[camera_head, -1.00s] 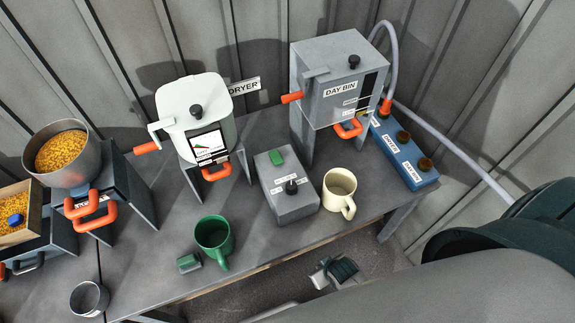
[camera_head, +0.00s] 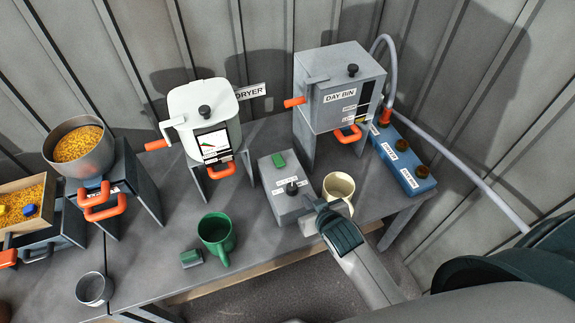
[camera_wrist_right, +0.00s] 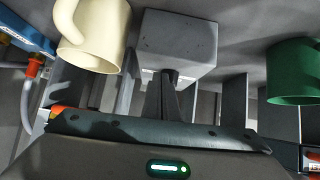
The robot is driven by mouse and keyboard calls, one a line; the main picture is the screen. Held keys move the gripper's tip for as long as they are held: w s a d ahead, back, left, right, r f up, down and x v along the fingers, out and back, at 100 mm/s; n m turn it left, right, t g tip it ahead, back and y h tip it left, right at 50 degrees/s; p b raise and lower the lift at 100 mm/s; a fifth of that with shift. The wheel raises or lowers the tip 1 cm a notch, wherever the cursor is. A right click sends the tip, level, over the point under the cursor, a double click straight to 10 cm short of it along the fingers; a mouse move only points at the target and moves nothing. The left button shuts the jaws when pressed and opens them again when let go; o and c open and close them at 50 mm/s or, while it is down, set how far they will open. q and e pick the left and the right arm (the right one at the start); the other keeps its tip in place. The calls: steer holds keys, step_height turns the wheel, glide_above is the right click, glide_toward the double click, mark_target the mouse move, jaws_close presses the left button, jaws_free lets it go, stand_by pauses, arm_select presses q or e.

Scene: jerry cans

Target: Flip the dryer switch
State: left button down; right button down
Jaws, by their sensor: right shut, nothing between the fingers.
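The white dryer (camera_head: 205,105) stands behind left, beside a DRYER sign (camera_head: 250,92). My left gripper is not in view.
The cream mug (camera_head: 338,187) is close to my right gripper, partly hidden. A green mug (camera_head: 216,232) stands left of the box. The day bin (camera_head: 335,85) and a blue block with brown knobs (camera_head: 405,165) stand behind. The bench's front edge runs below.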

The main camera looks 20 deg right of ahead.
steer(key=w+r+t, duration=0.1)
steer(key=w+r, duration=0.1)
steer(key=w+r+t, duration=0.1)
steer(key=w+r, duration=0.1)
steer(key=w+a+r+t, duration=0.1)
steer(key=w+r, duration=0.2)
steer(key=shift+f, duration=0.1)
steer(key=p, duration=0.2)
glide_above(278, 161)
steer(key=s+d, duration=0.2)
steer(key=s, duration=0.1)
steer(key=f, duration=0.3)
steer(key=shift+a+f, duration=0.25)
steer(key=shift+f, duration=0.05)
step_height(278, 161, down, 2)
steer(key=shift+s+f+p, duration=0.15)
steer(key=shift+p, duration=0.3)
steer(key=shift+s+f, duration=0.15)
steer(key=shift+f, duration=0.8)
